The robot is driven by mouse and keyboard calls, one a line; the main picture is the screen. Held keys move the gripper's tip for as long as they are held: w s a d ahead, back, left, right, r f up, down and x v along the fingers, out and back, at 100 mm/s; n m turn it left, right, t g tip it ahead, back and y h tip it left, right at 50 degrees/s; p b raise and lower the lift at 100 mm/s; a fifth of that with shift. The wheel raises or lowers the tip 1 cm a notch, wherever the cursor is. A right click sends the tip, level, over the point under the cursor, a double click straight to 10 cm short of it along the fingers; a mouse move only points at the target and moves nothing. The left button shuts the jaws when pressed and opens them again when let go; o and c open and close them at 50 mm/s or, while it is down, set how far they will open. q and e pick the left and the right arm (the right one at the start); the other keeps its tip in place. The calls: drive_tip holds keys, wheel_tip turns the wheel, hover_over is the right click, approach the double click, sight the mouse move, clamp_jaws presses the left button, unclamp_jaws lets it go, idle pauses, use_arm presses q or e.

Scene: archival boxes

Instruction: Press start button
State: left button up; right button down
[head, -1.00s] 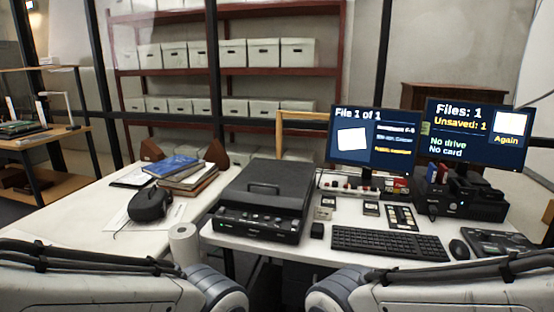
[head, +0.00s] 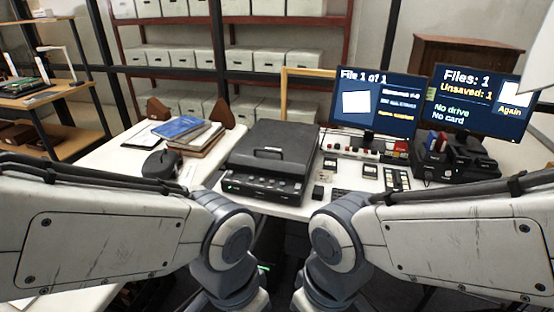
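A black flatbed scanner (head: 268,158) stands closed on the white desk, straight ahead of me. Its front panel (head: 262,187) has a row of small buttons and a small green light at the left end. I cannot tell which button is the start button. The left monitor (head: 376,103) reads "File 1 of 1" beside a white page picture. The right monitor (head: 474,103) reads "Files: 1", "Unsaved: 1", "No drive", "No card" and "Again". Both my arms reach in at the bottom, their joints in front of the desk's near edge. Neither gripper's fingers are in view.
Books (head: 190,134) and a dark rounded device (head: 162,164) lie on the left table. Small cards and a panel of keys (head: 397,179) lie right of the scanner. A black dock (head: 457,160) stands under the right monitor. My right arm covers most of the keyboard. Shelves of boxes stand behind.

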use_arm(q)
clamp_jaws()
idle(1.5)
